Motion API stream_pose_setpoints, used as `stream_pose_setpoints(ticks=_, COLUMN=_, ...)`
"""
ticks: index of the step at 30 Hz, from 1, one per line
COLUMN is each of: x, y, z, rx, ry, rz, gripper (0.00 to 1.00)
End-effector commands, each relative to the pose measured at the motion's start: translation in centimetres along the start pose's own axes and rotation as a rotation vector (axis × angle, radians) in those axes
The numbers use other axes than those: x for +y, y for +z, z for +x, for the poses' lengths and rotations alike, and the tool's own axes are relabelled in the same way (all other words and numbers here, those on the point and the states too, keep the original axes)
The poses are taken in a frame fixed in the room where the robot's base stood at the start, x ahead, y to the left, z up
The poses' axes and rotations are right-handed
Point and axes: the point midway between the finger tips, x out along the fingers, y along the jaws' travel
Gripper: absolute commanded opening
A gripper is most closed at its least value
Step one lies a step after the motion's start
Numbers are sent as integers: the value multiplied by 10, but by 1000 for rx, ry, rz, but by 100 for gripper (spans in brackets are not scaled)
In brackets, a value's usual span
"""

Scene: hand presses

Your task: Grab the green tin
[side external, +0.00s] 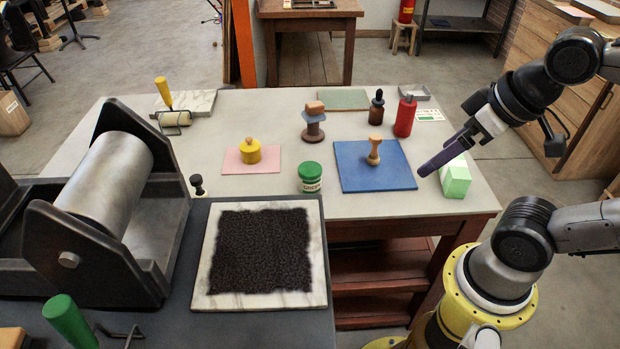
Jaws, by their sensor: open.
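A small round green tin (310,178) with a darker green lid and a pale label stands upright near the middle of the table, left of the blue mat. My gripper (424,172) is at the right side of the table, above the right edge of the blue mat, well apart from the tin. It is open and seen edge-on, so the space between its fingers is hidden. No object shows in it.
A blue mat (350,180) bears a wooden stamp (374,150). A pale green block (455,178) stands beside my gripper. A roller press (105,190) fills the left.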

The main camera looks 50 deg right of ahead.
Motion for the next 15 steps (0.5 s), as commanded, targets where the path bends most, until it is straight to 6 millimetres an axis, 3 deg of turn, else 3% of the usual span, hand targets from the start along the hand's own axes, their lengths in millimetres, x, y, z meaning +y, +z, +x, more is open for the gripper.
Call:
stream_pose_setpoints(ticks=5, x=0, y=-8, z=-7, rx=16, ry=-1, rz=142, gripper=100)
stream_pose_setpoints(ticks=10, x=-1, y=-50, z=-20, rx=28, ry=-5, rz=362, gripper=100)
stream_pose_setpoints(ticks=15, x=-2, y=-98, z=-15, rx=-12, ry=4, rz=558, gripper=100)
